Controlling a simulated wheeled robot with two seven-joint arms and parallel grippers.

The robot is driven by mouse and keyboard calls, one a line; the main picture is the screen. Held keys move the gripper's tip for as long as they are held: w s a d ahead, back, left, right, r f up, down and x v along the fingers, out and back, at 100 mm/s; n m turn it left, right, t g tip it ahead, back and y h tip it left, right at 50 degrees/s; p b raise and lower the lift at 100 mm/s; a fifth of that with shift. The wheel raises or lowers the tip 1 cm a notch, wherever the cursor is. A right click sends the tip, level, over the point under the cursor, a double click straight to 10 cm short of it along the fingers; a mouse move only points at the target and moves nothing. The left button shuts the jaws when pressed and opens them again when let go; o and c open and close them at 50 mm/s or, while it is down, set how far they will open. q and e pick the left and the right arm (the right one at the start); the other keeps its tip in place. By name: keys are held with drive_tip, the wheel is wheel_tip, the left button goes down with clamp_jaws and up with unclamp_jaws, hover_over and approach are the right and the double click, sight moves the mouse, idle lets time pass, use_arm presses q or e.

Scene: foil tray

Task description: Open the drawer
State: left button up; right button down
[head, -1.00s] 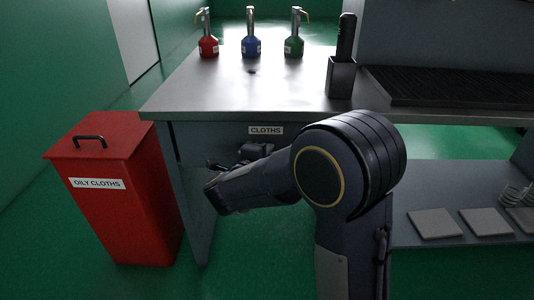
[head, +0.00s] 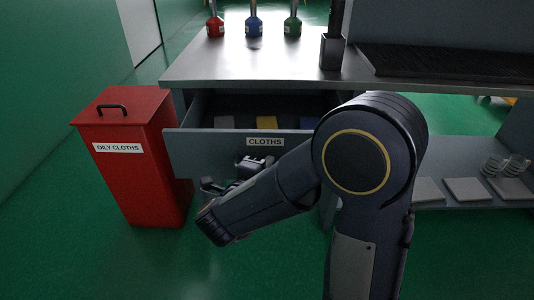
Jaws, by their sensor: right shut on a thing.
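The grey drawer (head: 205,148), labelled CLOTHS, stands pulled out from under the steel-topped bench. Inside it lie a grey-blue cloth (head: 224,122), a yellow cloth (head: 267,123) and another bluish cloth (head: 310,123). My right gripper (head: 251,163) is at the drawer front just below the label, shut on the drawer's handle, which is mostly hidden by the gripper and my right forearm. The forearm also covers the lower right of the drawer front. My left gripper is out of view.
A red OILY CLOTHS bin (head: 133,165) stands close to the drawer's left end. Pale tiles (head: 468,190) and glasses (head: 510,165) occupy the lower right shelf.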

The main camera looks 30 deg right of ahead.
drive_tip(key=shift+s+a, duration=0.4)
drive_tip(key=shift+s, duration=0.3)
drive_tip(key=shift+s+a, duration=0.45)
drive_tip(key=shift+s, duration=0.2)
drive_tip(key=shift+s+a, duration=0.4)
drive_tip(key=shift+s, duration=0.3)
drive_tip(key=c, duration=1.5)
unclamp_jaws()
drive_tip(key=shift+o, duration=0.2)
drive_tip(key=p+v, duration=0.2)
drive_tip(key=v, duration=0.5)
drive_tip(key=shift+s+a, duration=0.2)
drive_tip(key=shift+a, duration=0.1)
drive_tip(key=shift+a, duration=0.1)
